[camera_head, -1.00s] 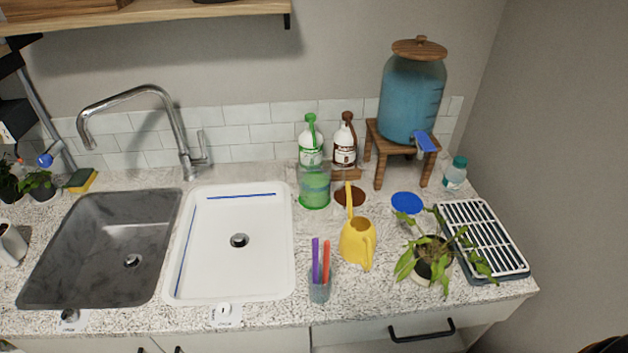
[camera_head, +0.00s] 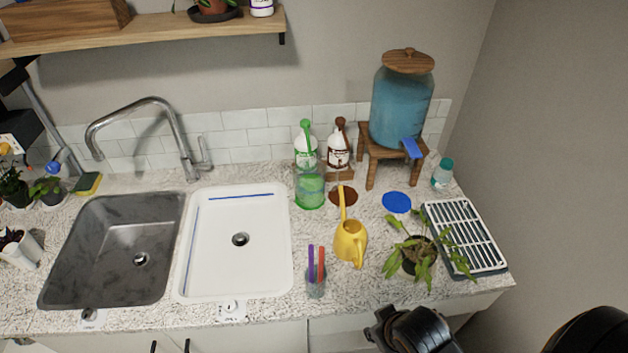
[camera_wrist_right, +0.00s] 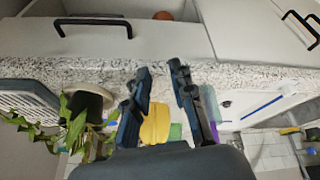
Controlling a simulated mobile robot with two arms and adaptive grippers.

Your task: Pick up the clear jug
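A see-through, green-tinted vessel (camera_head: 310,190), the nearest match to a clear jug, stands upright on the counter in front of a white bottle with a green top (camera_head: 305,150); I cannot tell for sure that it is the jug. My right gripper (camera_wrist_right: 160,73) is open and empty in the right wrist view, its two dark fingers apart. In the head view my dark right gripper shows at the bottom edge, in front of the counter and well short of the vessel. A green patch also shows beyond the fingers in the wrist view. My left gripper is not in view.
A yellow watering can (camera_head: 350,243), a cup of markers (camera_head: 316,283) and a potted plant (camera_head: 413,255) stand near the counter's front. A blue dispenser (camera_head: 401,110) on a wooden stand (camera_head: 371,170), a blue disc (camera_head: 397,202) and a drying rack (camera_head: 465,238) are right. Two sinks are left.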

